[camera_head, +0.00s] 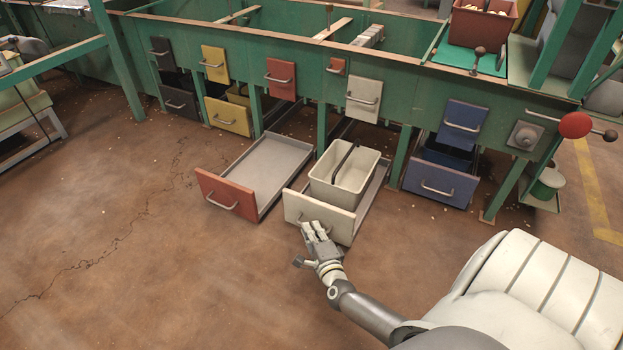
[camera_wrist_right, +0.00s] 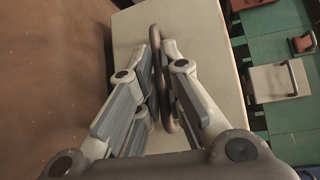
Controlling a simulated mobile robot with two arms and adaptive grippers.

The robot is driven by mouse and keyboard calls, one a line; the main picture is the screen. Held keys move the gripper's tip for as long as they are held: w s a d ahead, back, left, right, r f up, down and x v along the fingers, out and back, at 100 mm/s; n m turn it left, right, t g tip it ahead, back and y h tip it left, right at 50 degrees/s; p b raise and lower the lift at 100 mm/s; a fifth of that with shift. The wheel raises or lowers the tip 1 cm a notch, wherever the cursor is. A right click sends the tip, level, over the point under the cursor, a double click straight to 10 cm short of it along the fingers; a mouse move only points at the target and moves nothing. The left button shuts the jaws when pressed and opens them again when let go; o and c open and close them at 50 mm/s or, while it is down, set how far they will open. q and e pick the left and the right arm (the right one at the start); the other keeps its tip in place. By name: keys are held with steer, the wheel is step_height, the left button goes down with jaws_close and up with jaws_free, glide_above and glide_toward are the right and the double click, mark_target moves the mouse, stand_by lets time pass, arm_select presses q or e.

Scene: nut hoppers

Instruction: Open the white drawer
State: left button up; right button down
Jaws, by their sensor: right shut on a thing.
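The white drawer (camera_head: 319,217) is pulled out from the green bench at floor level. A white bin (camera_head: 344,178) with a dark handle stands inside it. My right gripper (camera_head: 315,232) is at the drawer's front panel. In the right wrist view the fingers (camera_wrist_right: 160,85) are shut around the drawer's dark curved handle (camera_wrist_right: 162,70), with the pale front panel (camera_wrist_right: 205,50) behind it. My left gripper is not in view.
A red drawer (camera_head: 228,196) stands open and empty to the left. A blue drawer (camera_head: 440,186) is at the right. The green bench (camera_head: 310,80) carries several coloured hatch panels with handles. Open brown floor lies in front and to the left.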

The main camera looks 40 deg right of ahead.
steer(key=c, duration=1.7)
jaws_free()
steer(key=shift+o, duration=0.7)
